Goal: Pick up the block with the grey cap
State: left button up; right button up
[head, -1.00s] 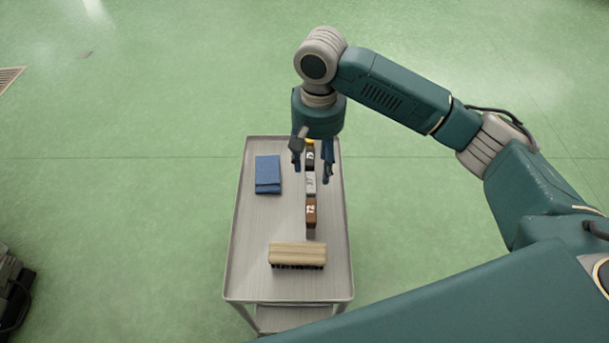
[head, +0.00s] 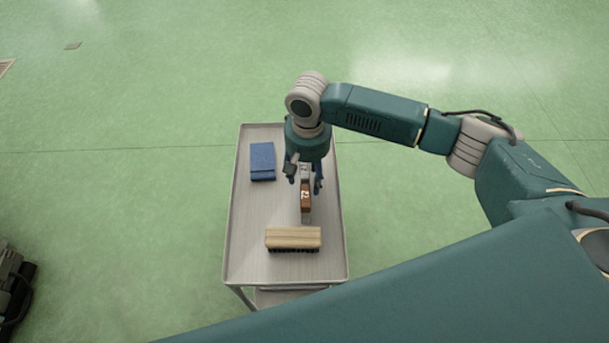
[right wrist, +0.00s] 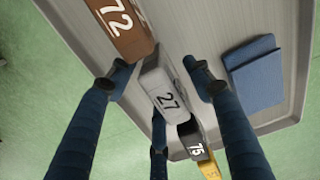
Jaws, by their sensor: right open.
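The grey-capped block (right wrist: 163,85), marked 27, stands in a row of blocks on the metal cart. In the head view only a little of the grey cap (head: 306,172) shows between my fingers. My right gripper (head: 304,182) is open above the row, pointing down. In the right wrist view its fingers spread on both sides of the grey-capped block, with nothing gripped. I cannot tell whether they reach down beside it. A brown-capped block (right wrist: 121,27), marked 72, is close on one side. A black-capped block (right wrist: 194,142), marked 75, is on the other. My left gripper is not in view.
A yellow block (right wrist: 209,167) ends the row beyond the black one. A wooden brush (head: 293,238) lies at the cart's near end. A folded blue cloth (head: 262,161) lies left of the row. The cart (head: 243,235) has a raised rim; green floor surrounds it.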

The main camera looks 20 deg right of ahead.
jog(key=shift+c, duration=1.3)
jog(key=c, duration=0.9)
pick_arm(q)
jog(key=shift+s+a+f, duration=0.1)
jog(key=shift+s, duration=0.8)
pick_arm(e)
jog(key=shift+r, duration=0.1)
grip_shut()
